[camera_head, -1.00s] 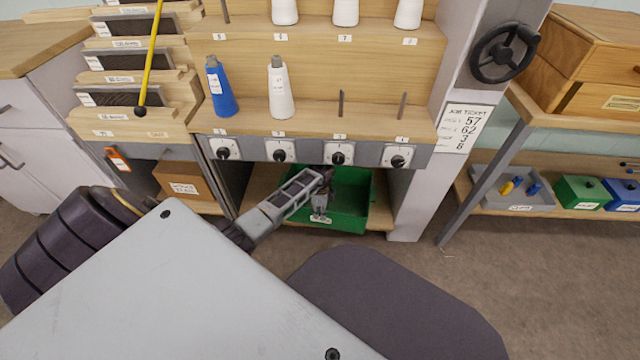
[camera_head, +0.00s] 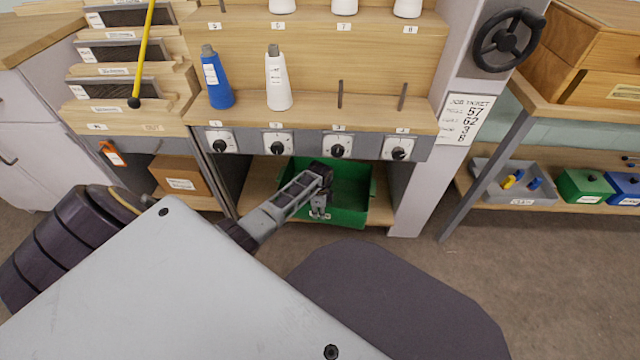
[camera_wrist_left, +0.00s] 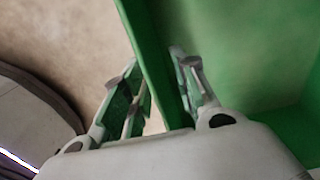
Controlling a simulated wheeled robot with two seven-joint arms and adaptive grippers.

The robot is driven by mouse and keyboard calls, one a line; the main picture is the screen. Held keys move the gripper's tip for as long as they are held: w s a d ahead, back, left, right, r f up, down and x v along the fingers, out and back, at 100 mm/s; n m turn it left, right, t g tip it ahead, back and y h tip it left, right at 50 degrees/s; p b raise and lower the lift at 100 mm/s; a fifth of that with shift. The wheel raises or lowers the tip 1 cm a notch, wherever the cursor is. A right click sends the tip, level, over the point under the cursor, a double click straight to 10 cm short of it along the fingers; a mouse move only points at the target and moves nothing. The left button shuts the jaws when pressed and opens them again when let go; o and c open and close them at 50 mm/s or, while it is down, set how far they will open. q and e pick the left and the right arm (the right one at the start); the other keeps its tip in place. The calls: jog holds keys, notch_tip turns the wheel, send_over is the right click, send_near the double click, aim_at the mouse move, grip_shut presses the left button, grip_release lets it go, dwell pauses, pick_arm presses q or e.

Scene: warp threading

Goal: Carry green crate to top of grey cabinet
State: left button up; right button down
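The green crate (camera_head: 349,206) sits low in the bay under the grey dial panel, on a wooden bottom shelf. My left gripper (camera_head: 320,212) is at its front wall, pointing down. In the left wrist view the crate wall (camera_wrist_left: 143,45) runs between the two fingers of my left gripper (camera_wrist_left: 155,75), one finger on each side. The crate's inside shows in part behind the gripper. My right gripper is not in view. I cannot tell which surface is the grey cabinet's top.
The dial panel (camera_head: 310,145) overhangs the crate. A grey post (camera_head: 408,205) stands to its right. A cardboard box (camera_head: 178,175) is to the left. A right-hand shelf holds a grey tray (camera_head: 515,185) and small green (camera_head: 584,186) and blue boxes. Floor at the right front is clear.

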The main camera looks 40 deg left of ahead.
pick_arm(q)
jog(key=shift+f+b, duration=0.9)
jog(key=shift+f, duration=0.85)
jog(key=c, duration=0.5)
grip_shut()
